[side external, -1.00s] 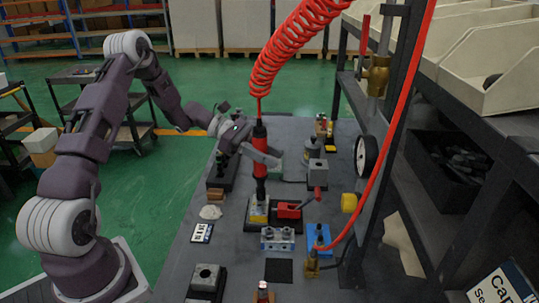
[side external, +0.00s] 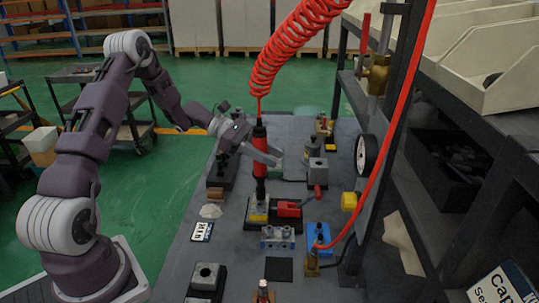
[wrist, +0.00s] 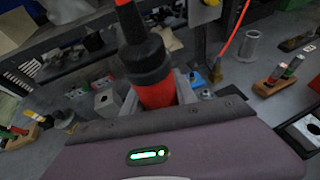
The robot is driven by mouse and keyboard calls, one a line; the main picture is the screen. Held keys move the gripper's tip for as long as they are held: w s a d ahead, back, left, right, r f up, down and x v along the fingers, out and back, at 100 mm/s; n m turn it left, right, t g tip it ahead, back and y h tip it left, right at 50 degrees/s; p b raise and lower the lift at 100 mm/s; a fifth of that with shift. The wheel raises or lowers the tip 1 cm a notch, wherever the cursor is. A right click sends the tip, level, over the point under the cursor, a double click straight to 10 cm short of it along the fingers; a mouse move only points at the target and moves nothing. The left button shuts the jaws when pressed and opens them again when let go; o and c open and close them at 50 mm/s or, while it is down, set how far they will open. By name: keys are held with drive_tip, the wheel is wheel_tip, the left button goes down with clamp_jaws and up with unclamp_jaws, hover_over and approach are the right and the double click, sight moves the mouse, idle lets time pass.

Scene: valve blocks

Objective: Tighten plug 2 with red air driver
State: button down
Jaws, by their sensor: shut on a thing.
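The red air driver (side external: 260,158) stands upright in the side external view, hung from a coiled red hose. My gripper (side external: 262,152) is shut on the driver's body. The driver's black lower end is over a yellow and metal block (side external: 257,209) in a dark fixture with a red clamp (side external: 289,209). I cannot tell whether the tip touches a plug, and plug 2 cannot be told apart. In the wrist view the driver's black and red body (wrist: 150,70) rises between my fingers, and its lower end is hidden.
A metal valve block (side external: 278,236) with ports lies just in front of the fixture. A blue fixture (side external: 319,238) stands to its right. A white card (side external: 202,231) lies at left. The black frame with a gauge (side external: 366,154) and shelves border the right side.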

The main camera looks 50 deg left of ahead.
idle(0.4)
wheel_tip(320, 180, up, 8)
idle(0.7)
drive_tip(key=shift+f, duration=0.1)
idle(0.6)
